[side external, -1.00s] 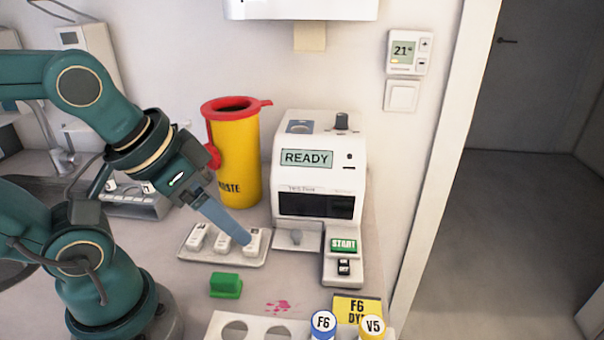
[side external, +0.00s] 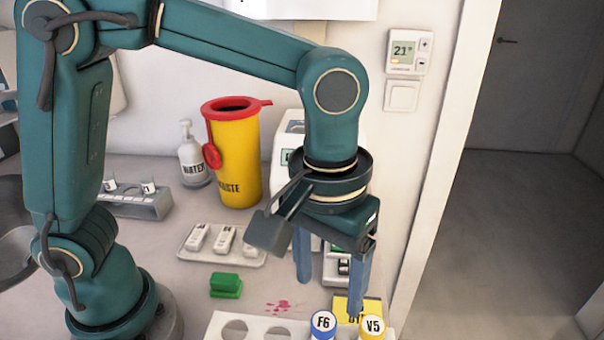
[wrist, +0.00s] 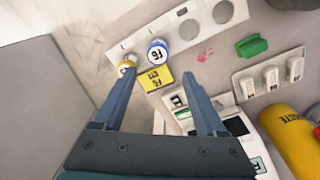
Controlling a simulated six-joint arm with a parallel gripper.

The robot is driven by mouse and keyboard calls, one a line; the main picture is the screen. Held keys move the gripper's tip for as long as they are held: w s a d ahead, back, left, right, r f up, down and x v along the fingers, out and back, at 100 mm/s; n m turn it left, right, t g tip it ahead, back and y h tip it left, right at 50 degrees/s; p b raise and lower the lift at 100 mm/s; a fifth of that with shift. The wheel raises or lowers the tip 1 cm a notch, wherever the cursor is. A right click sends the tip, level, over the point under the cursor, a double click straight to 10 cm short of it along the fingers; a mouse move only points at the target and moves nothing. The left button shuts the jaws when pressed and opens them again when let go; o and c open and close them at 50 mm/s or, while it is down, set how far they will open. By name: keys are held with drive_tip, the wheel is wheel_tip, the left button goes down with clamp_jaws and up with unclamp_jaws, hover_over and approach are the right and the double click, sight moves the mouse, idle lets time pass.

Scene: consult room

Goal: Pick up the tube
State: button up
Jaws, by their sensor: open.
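Two capped tubes stand upright in a white rack (side external: 255,323) at the front: one with a blue cap marked F6 (side external: 323,323), one with a yellow cap marked V5 (side external: 373,325). My gripper (side external: 330,291) is open, pointing down, above and behind the tubes. In the wrist view its fingers (wrist: 160,67) are spread apart with nothing between them. The blue cap (wrist: 157,53) shows beyond and between the fingertips. The yellow cap (wrist: 126,69) shows beside the left fingertip; I cannot tell whether they touch.
A yellow label card (wrist: 155,82) lies behind the rack. A green block (side external: 226,285), a tray of white cassettes (side external: 255,262), a yellow waste bin (side external: 234,165) and a water bottle (side external: 193,160) stand to the left. My arm partly hides the white machine (side external: 282,150).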

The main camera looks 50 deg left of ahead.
sight(325, 320)
drive_tip(key=shift+s+d+f+m, duration=0.15)
drive_tip(key=shift+s+d+f, duration=0.1)
drive_tip(key=shift+f, duration=0.2)
drive_tip(key=shift+s+d+f+m, duration=0.15)
drive_tip(key=shift+s+f, duration=0.05)
drive_tip(key=shift+f, duration=2.55)
clamp_jaws()
